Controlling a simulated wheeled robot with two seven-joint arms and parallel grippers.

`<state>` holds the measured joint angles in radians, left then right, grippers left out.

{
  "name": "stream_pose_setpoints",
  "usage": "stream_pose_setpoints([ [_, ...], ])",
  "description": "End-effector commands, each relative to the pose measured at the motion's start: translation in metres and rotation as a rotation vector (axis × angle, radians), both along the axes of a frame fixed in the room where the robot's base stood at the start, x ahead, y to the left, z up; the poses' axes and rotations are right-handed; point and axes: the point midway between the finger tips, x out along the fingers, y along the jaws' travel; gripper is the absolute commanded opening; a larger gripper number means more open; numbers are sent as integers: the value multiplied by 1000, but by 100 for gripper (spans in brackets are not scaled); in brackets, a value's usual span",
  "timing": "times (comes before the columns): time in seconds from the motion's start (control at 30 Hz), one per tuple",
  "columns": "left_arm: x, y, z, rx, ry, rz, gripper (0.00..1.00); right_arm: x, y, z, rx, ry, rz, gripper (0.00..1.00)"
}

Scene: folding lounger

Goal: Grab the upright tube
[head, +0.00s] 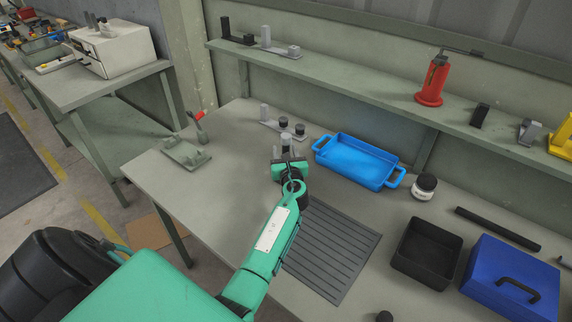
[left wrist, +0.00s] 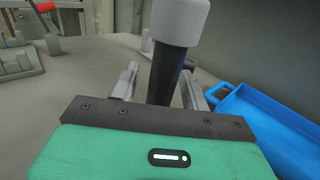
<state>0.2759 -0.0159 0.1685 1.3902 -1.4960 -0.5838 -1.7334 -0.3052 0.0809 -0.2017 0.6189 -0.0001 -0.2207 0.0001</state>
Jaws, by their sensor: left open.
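The upright tube (left wrist: 171,75) is dark with a light grey top and stands between the two fingers of my left gripper (left wrist: 160,78) in the left wrist view. My left gripper is open, with a finger on each side of the tube. I cannot tell whether either finger touches it. The tube's lower end is hidden behind the gripper body. In the head view, the tube's grey top (head: 286,141) shows just beyond my left gripper (head: 288,158), above the bench. My right gripper is not in view.
A blue tray (head: 357,161) lies right of the gripper. A grey stand with pegs (head: 270,126) is just behind it, and a fixture with a red-handled lever (head: 187,152) is to the left. A ribbed mat (head: 335,250), black bin (head: 427,252) and blue box (head: 512,280) are nearer.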

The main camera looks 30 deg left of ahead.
Motion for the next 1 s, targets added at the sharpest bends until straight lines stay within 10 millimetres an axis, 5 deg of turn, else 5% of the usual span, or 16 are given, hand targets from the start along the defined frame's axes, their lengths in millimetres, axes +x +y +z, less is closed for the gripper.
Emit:
stream_pose_setpoints([
  [0.03,0,0,0,0,0,0,40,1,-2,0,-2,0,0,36],
  [0.23,0,0,0,0,0,0,1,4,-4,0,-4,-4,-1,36],
  [0.67,0,0,9,-1,-4,1,0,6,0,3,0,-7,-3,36],
  [0.87,0,0,40,0,-7,1,0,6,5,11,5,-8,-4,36],
  [1.0,0,1,78,0,-9,2,0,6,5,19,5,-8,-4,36],
])
